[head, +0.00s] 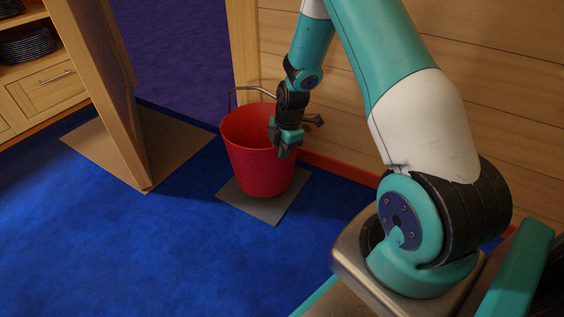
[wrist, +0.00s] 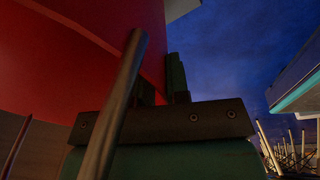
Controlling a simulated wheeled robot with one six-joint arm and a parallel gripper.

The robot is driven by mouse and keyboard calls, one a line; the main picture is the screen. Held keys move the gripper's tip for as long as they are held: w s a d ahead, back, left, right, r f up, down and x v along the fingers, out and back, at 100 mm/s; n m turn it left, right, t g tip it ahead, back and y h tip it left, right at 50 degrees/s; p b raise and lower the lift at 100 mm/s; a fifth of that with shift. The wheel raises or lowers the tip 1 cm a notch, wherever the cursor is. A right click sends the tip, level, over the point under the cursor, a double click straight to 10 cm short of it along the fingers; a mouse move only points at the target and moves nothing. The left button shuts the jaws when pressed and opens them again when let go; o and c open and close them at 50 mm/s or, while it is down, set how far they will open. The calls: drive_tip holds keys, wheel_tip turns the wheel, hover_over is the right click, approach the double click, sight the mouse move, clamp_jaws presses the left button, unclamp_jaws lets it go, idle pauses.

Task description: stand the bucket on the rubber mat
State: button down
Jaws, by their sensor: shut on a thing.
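The red bucket (head: 252,155) is upright, or nearly so, over the grey rubber mat (head: 270,213) beside the wooden wall. In the head view its base lies within the mat's outline; I cannot tell whether it touches the mat. My gripper (head: 284,150) points down at the bucket's right side and is shut on its rim. In the wrist view the bucket (wrist: 70,50) fills the upper left, against my gripper's fingers (wrist: 162,88). The metal handle (wrist: 122,100) crosses in front of the gripper there. The far part of the mat is hidden behind the bucket.
A wooden door or panel (head: 105,95) stands to the left, on a brown flat mat (head: 165,140). A cabinet with drawers (head: 45,90) and stacked plates is at far left. The log wall (head: 350,110) is close behind and right. Blue carpet (head: 130,240) is clear in front.

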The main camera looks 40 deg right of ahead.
sight(282, 168)
wheel_tip(282, 168, down, 3)
drive_tip(key=shift+f+b, duration=0.15)
drive_tip(key=shift+b, duration=0.65)
drive_tip(key=shift+f, duration=0.2)
drive_tip(key=c, duration=1.1)
unclamp_jaws()
drive_tip(key=shift+r, duration=0.15)
